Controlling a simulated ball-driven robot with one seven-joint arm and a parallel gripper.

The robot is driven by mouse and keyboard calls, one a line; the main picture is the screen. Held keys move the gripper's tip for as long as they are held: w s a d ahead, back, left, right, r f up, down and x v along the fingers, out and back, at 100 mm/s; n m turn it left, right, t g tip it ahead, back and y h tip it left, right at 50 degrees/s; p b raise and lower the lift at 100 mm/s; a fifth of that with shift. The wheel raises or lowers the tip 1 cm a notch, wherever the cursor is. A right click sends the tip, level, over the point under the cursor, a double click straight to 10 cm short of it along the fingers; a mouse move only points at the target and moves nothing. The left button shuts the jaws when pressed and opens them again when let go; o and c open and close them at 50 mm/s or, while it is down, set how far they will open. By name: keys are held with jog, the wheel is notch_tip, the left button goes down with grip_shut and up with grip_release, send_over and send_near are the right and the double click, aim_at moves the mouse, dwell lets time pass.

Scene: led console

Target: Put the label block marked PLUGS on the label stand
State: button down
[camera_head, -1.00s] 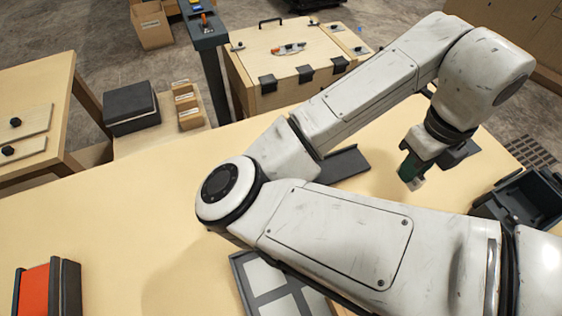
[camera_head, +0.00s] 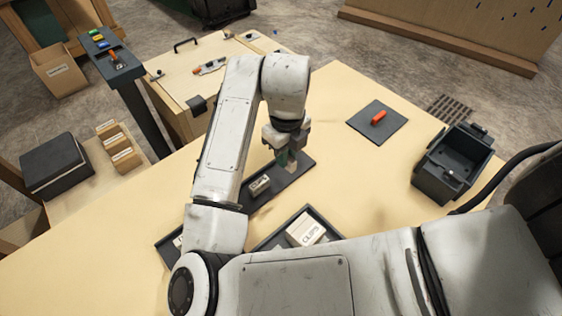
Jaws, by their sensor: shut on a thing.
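My gripper (camera_head: 287,161) is shut on a small pale block (camera_head: 292,167), partly covered by the fingers; its marking cannot be read. The gripper points down at the far end of a long dark tray-like stand (camera_head: 300,167), which may be the label stand. I cannot tell whether the held block touches it. Another small pale block (camera_head: 260,185) sits on the same dark strip, left of the gripper, its lettering too small to read. A larger white block marked CLIPS (camera_head: 305,229) lies in a dark tray (camera_head: 325,215) nearer me.
A dark open bin (camera_head: 452,165) stands at the right. A dark plate (camera_head: 360,117) with an orange handle (camera_head: 378,118) lies at the back right. The tabletop (camera_head: 370,195) between strip and bin is clear. My arm hides part of the near left.

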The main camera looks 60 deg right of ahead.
jog(key=shift+w+f, duration=0.3)
jog(key=shift+f, duration=0.1)
jog(key=f, duration=0.2)
jog(key=f+p, duration=0.1)
jog(key=shift+w, duration=0.25)
jog(key=shift+a+f, duration=0.1)
jog(key=shift+f, duration=0.3)
jog(key=shift+f, duration=0.15)
jog(key=c, duration=1.1)
grip_release()
notch_tip(320, 180, up, 12)
jog(key=shift+r+b, duration=0.2)
jog(key=shift+b, duration=0.3)
